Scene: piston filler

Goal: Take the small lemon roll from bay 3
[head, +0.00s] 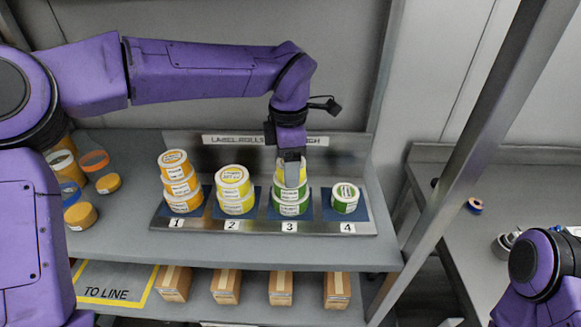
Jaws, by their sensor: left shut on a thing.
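The lemon roll (283,174) is the yellow top roll of the stack on bay 3, partly hidden behind my gripper. Below it, green-sided rolls (290,208) stand on the blue pad of bay 3. My left gripper (292,170) reaches down from above and is shut on the lemon roll. I cannot tell whether the roll still touches the green one below. My right arm shows at the lower right, and its gripper is out of view.
Bay 1 holds a stack of orange rolls (181,189). Bay 2 holds yellow rolls (234,189), close to the left of bay 3. Bay 4 holds one green roll (345,197). A slanting metal post (470,165) stands right of the rack. Several boxes (281,287) sit on the lower shelf.

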